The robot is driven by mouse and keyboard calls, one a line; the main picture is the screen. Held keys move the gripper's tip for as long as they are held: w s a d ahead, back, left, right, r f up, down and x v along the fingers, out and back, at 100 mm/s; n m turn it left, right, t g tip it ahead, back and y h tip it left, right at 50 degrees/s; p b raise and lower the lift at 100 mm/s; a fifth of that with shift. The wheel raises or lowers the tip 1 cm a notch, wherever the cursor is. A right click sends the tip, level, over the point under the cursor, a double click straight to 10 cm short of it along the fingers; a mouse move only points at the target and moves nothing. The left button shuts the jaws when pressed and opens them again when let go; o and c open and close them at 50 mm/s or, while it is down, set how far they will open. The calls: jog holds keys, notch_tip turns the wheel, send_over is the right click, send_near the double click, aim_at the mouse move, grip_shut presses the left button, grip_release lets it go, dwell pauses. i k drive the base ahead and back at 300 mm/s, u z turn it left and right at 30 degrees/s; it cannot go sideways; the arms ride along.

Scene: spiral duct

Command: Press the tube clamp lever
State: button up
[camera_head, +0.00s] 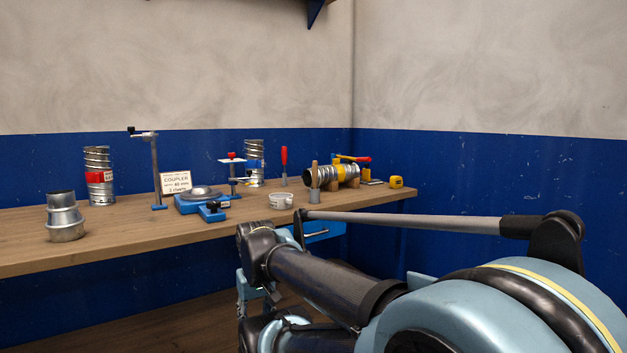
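A silver spiral tube (322,174) lies on its side at the right part of the workbench, with a yellow band around it. A red-handled lever (356,158) with yellow parts shows by its upper right side; it looks like the clamp lever, but it is small and I cannot tell whether it is raised or pressed. My arm fills the lower right of the view, well in front of the bench and apart from the tube. No gripper fingers can be made out in this view.
On the workbench (130,228) stand a silver reducer (64,217), upright spiral ducts (99,177), a metal post (155,172), a blue fixture (203,204), a coupler sign (175,184), a white roll (281,200), a red-handled tool (284,165) and a yellow tape measure (396,182).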

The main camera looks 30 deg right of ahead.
aim_at(347, 159)
jog(key=z, duration=1.1)
